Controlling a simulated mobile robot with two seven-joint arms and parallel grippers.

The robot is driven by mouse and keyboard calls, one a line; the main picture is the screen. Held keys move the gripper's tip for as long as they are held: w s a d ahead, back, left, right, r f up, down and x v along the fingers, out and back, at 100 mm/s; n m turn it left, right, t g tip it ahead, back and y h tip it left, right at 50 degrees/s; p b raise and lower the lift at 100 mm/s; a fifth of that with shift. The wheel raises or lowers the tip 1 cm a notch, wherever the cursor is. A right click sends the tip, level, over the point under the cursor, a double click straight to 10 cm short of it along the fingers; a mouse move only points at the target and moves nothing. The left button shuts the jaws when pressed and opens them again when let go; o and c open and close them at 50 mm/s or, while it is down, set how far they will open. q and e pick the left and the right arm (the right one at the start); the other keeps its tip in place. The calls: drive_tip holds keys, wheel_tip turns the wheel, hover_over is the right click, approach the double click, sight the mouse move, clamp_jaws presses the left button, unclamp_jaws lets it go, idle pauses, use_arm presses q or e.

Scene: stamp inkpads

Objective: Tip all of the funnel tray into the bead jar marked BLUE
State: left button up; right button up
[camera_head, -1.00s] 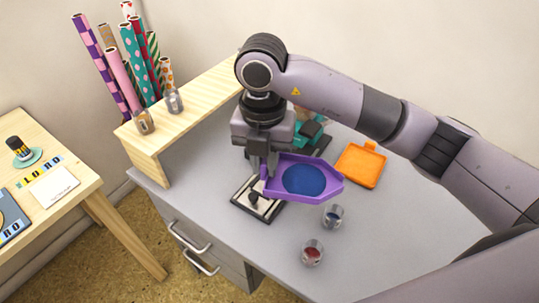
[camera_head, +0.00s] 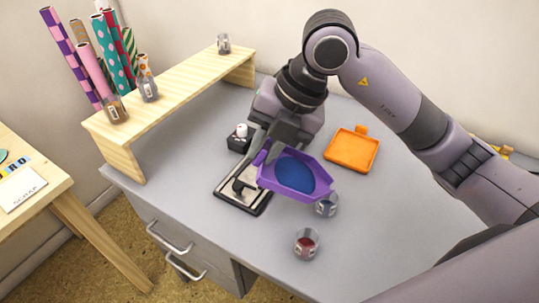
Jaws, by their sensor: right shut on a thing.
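The purple funnel tray (camera_head: 268,180) holds a patch of blue beads (camera_head: 295,176). My right gripper (camera_head: 264,158) is shut on the tray's back left edge and holds it above the desk. The tray's spout end points to the lower right, close to a small clear jar with blue contents (camera_head: 327,206). The tray hides part of that jar's top. Its marking is too small to read. Another clear jar with red contents (camera_head: 306,243) stands nearer the front. My left gripper is not in view.
An orange tray (camera_head: 352,150) lies behind on the grey desk (camera_head: 380,220). A stamp-like tool on a flat base (camera_head: 243,197) and a small black box (camera_head: 240,138) stand to the left. A wooden shelf (camera_head: 180,95) bears more clear jars. The desk's front right is clear.

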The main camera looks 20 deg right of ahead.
drive_tip(key=shift+s+d+b, duration=0.1)
drive_tip(key=shift+d+b, duration=0.2)
drive_tip(key=shift+b, duration=0.2)
drive_tip(key=shift+r+y, duration=0.25)
drive_tip(key=shift+y, duration=0.15)
drive_tip(key=shift+s+d+r+t+b, duration=0.15)
drive_tip(key=shift+d+t+b, duration=0.15)
drive_tip(key=shift+b, duration=0.1)
drive_tip(key=shift+r+y, duration=0.2)
drive_tip(key=shift+y, duration=0.2)
drive_tip(key=shift+s+d+r+b, duration=0.2)
drive_tip(key=shift+d+b, duration=0.2)
drive_tip(key=shift+b, duration=0.15)
drive_tip(key=shift+r+y, duration=0.15)
drive_tip(key=shift+y, duration=0.15)
